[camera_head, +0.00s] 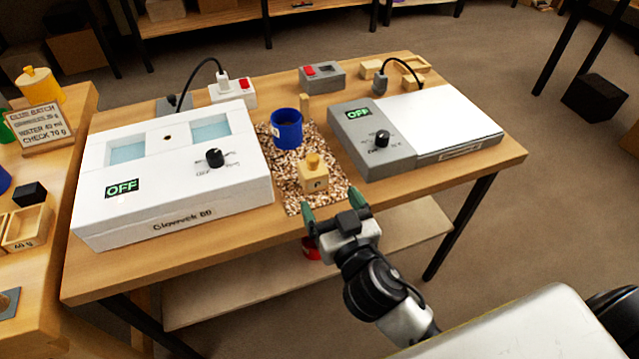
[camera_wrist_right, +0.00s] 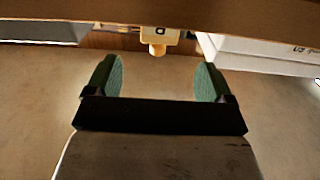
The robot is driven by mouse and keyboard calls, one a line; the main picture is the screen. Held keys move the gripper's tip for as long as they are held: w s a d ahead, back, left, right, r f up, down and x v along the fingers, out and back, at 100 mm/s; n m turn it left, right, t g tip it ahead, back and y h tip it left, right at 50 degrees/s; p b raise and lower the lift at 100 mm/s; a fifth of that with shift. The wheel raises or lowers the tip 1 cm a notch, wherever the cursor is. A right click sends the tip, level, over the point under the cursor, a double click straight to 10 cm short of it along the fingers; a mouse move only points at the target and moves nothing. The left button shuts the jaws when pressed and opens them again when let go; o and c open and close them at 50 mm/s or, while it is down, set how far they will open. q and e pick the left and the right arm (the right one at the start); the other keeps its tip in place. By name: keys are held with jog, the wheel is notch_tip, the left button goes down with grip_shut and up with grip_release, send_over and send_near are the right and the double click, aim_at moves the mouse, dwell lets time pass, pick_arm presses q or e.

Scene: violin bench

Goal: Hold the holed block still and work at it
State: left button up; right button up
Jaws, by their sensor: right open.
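A small light-wood block (camera_head: 313,182) with a yellow knob on top and a dark mark on its front stands on the speckled mat (camera_head: 294,203). Whether the mark is a hole, I cannot tell. The block also shows at the top of the right wrist view (camera_wrist_right: 158,38), beyond the fingers and apart from them. My right gripper (camera_head: 332,206) is open and empty at the bench's front edge, just in front of the block. Its green fingertips also show spread in the wrist view (camera_wrist_right: 160,76). My left gripper is not in view.
A blue pot (camera_head: 287,130) stands behind the block. A white twin-well heater (camera_head: 165,205) marked OFF is on the left; a grey-and-white device (camera_head: 368,160), also OFF, is on the right. A side table (camera_head: 60,215) with a sign stands at far left.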

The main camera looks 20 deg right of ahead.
aim_at(317, 178)
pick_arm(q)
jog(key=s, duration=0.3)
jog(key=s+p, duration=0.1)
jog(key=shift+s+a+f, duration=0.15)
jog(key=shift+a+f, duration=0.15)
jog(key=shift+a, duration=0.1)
pick_arm(e)
jog(key=w, duration=0.9)
jog(key=shift+w+a, duration=0.15)
jog(key=shift+w, duration=0.25)
jog(key=shift+c, duration=0.3)
jog(key=c, duration=1)
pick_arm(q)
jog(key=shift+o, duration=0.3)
pick_arm(e)
jog(key=shift+o, duration=0.2)
